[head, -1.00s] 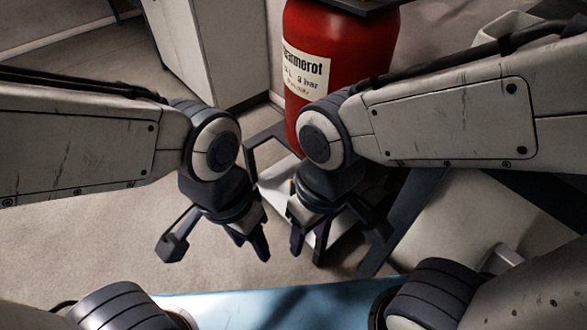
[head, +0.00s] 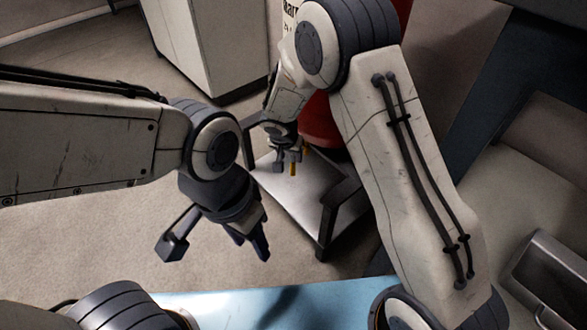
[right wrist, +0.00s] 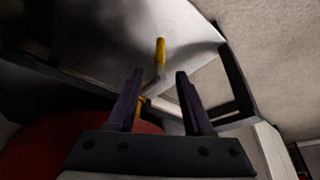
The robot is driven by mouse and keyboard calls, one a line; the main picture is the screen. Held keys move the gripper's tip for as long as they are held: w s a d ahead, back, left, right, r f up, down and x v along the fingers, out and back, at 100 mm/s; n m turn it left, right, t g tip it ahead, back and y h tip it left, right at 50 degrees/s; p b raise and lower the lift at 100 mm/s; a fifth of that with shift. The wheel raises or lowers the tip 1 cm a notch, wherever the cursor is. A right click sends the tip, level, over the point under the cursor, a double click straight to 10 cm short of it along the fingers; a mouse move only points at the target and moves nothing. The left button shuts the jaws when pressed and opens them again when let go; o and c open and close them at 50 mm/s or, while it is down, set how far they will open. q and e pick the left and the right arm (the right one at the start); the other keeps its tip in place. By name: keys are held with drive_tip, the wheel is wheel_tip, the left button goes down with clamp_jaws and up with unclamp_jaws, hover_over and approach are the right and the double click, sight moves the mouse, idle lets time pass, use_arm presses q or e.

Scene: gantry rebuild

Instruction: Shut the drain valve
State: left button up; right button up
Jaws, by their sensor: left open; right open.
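The drain valve has a yellow lever (right wrist: 160,50) on a metal stem, low on the red tank (head: 322,125). In the right wrist view the lever stands just beyond and between the two fingertips of my right gripper (right wrist: 156,76). Its lower part is partly hidden by the left finger. In the head view small yellow parts of the valve (head: 292,168) show beside my right gripper (head: 284,160), which is open and empty. My left gripper (head: 252,248) is open, pointing down over the floor, away from the valve.
A pale cabinet (head: 205,50) stands behind on the left. A light blue surface (head: 250,305) is at the front. The floor (head: 90,230) at left is clear.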

sight(293, 166)
drive_tip(key=b+x, duration=0.3)
drive_tip(key=x, duration=0.6)
drive_tip(key=shift+f, duration=0.25)
drive_tip(key=shift+d, duration=0.1)
clamp_jaws()
idle(0.9)
